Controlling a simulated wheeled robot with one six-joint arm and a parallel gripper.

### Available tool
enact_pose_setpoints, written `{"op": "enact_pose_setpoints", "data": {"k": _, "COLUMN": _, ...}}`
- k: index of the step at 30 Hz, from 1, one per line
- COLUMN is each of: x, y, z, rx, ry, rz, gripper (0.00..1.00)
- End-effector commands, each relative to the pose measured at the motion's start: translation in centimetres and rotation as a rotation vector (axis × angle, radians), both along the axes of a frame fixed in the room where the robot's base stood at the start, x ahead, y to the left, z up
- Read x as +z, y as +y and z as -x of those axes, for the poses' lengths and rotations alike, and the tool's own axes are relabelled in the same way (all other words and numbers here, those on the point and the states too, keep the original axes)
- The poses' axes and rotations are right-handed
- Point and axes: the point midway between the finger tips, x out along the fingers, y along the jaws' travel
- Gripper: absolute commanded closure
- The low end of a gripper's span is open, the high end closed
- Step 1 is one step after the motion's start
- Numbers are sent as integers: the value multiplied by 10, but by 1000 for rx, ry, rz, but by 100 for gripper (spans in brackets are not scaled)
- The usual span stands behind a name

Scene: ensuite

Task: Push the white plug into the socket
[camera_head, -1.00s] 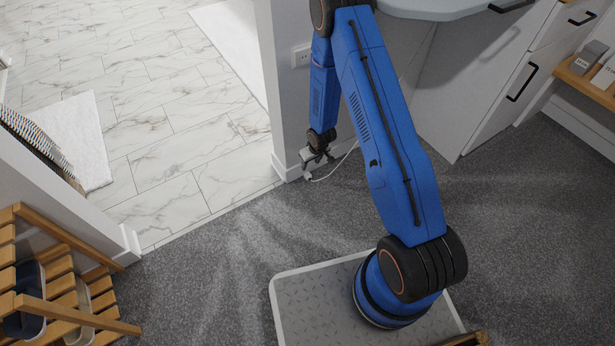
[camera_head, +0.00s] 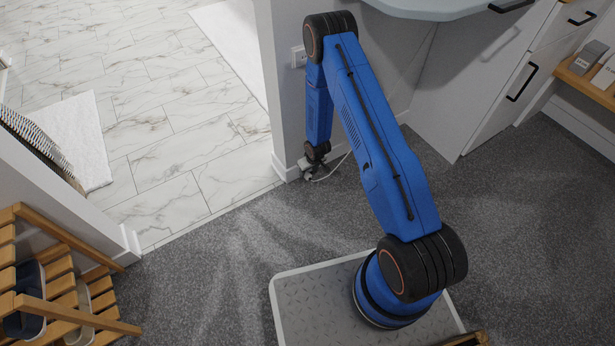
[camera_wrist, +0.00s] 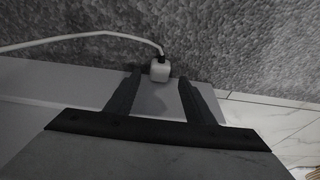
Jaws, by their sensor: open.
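The white plug (camera_wrist: 160,71) shows in the wrist view between the fingertips, with gaps on both sides. Its white cable (camera_wrist: 95,36) runs off to the left over the grey carpet. My gripper (camera_wrist: 160,80) is open, its two dark fingers apart and not touching the plug. In the head view my gripper (camera_head: 313,168) is low by the wall corner, near the floor, and mostly hides the plug. The white socket (camera_head: 298,57) is higher on the same wall, partly beside my arm, and nothing is seen in it.
The wall's white skirting (camera_head: 287,170) is close to my gripper. A pale rounded top (camera_head: 430,8) and white cabinets (camera_head: 490,90) stand to the right. A wooden rack (camera_head: 60,290) is at the lower left. The carpet (camera_head: 215,265) between is clear.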

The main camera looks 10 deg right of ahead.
Motion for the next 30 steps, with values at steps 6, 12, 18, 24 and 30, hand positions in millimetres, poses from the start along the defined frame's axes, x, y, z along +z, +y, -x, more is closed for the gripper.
{"op": "enact_pose_setpoints", "data": {"k": 6, "x": -25, "y": 1, "z": -7, "rx": 0, "ry": 0, "rz": 0, "gripper": 52}}
{"op": "enact_pose_setpoints", "data": {"k": 12, "x": -28, "y": 1, "z": -8, "rx": 0, "ry": 0, "rz": 0, "gripper": 52}}
{"op": "enact_pose_setpoints", "data": {"k": 18, "x": -28, "y": 1, "z": -8, "rx": 0, "ry": 0, "rz": 0, "gripper": 83}}
{"op": "enact_pose_setpoints", "data": {"k": 24, "x": -28, "y": 1, "z": -8, "rx": 0, "ry": 0, "rz": 0, "gripper": 100}}
{"op": "enact_pose_setpoints", "data": {"k": 30, "x": -25, "y": 2, "z": -9, "rx": 0, "ry": -1, "rz": 0, "gripper": 100}}
